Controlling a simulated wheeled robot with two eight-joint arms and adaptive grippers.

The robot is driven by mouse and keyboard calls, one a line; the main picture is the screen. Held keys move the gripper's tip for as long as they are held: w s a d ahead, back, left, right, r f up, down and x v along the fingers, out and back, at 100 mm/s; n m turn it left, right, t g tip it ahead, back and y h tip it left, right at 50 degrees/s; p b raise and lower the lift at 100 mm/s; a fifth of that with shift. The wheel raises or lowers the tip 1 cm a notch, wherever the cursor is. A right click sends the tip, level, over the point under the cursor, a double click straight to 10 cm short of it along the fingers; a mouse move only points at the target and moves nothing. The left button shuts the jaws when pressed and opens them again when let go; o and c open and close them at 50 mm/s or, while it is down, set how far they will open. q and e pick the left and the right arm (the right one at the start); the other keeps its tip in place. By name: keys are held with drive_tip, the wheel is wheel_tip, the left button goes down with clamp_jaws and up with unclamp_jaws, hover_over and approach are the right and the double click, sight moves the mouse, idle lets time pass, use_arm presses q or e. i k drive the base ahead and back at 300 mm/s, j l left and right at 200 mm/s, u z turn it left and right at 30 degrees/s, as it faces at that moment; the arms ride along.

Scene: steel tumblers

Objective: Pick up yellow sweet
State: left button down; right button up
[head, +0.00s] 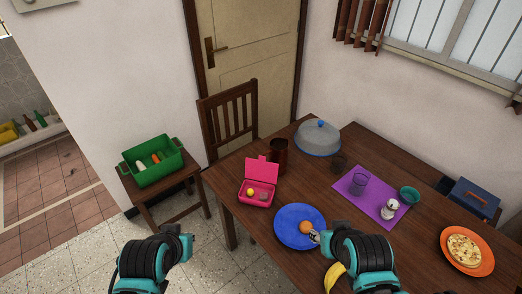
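A small round yellow thing, which looks like the yellow sweet (250,191), lies in the open pink box (262,167) on the wooden table. A greyish-pink piece (264,195) lies beside it in the box. My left gripper (187,246) is low on the left, over the floor and apart from the table. My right gripper (316,238) is over the blue plate (290,238), close to an orange ball (306,227); I cannot tell whether it touches the ball. The fingers of both grippers are too small or hidden to show their opening.
A banana (333,275) lies by my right gripper. A brown cup (279,156), a grey dome (318,138) and a purple mat (352,181) with a glass stand farther back. An orange plate (487,262) is at right. A green crate (148,178) sits on a stool.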

sight(250, 191)
drive_tip(key=i+j+z, duration=0.25)
drive_tip(key=i+j, duration=0.2)
drive_tip(key=i+j+z, duration=0.3)
drive_tip(key=i+j, duration=0.2)
